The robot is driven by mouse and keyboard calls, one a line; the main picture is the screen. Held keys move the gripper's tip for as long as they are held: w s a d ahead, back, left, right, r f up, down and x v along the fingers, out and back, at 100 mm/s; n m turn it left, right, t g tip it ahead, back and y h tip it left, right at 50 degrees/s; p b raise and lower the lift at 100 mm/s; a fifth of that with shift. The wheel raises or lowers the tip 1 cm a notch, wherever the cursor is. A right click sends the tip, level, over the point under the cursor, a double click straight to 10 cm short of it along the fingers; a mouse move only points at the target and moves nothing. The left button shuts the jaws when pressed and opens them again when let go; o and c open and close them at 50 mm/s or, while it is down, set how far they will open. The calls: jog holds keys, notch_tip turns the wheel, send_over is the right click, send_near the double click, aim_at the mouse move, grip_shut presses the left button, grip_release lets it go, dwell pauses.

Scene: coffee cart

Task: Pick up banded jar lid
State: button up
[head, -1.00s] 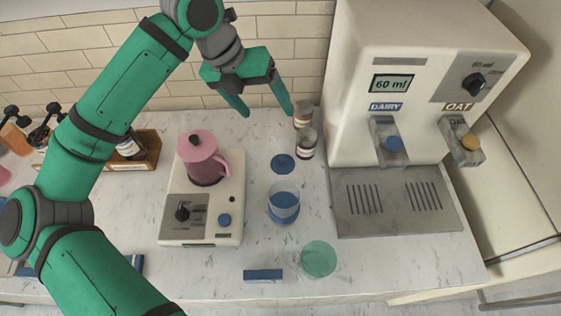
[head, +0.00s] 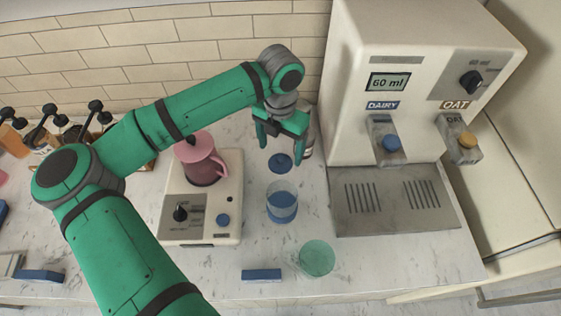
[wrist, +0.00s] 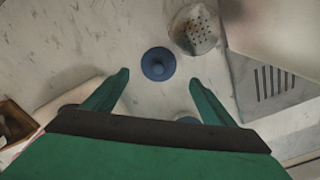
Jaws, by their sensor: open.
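The jar lid (head: 280,164) is a flat blue disc with a round knob, lying on the counter behind a clear jar with a blue band (head: 282,207). My gripper (head: 277,146) is above and just behind the lid in the head view, fingers pointing down, open and empty. In the wrist view the lid (wrist: 158,64) lies centred between my fingertips (wrist: 160,78) and slightly beyond them. It looks apart from both fingers. A blue patch, probably the jar, is mostly hidden behind the gripper body in the wrist view.
A shaker with a perforated top (wrist: 195,28) stands close to the lid's right. The milk dispenser and its drip tray (head: 390,205) are to the right. A pink pitcher (head: 203,165) sits on a white machine at left. A green glass (head: 317,259) stands in front.

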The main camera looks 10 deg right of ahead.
aim_at(280, 157)
jog(key=shift+w+d+f, duration=0.1)
jog(key=shift+w+f, duration=0.1)
jog(key=shift+f, duration=1.1)
jog(key=shift+w+f, duration=0.15)
jog(key=shift+f, duration=1.15)
jog(key=c, duration=1.1)
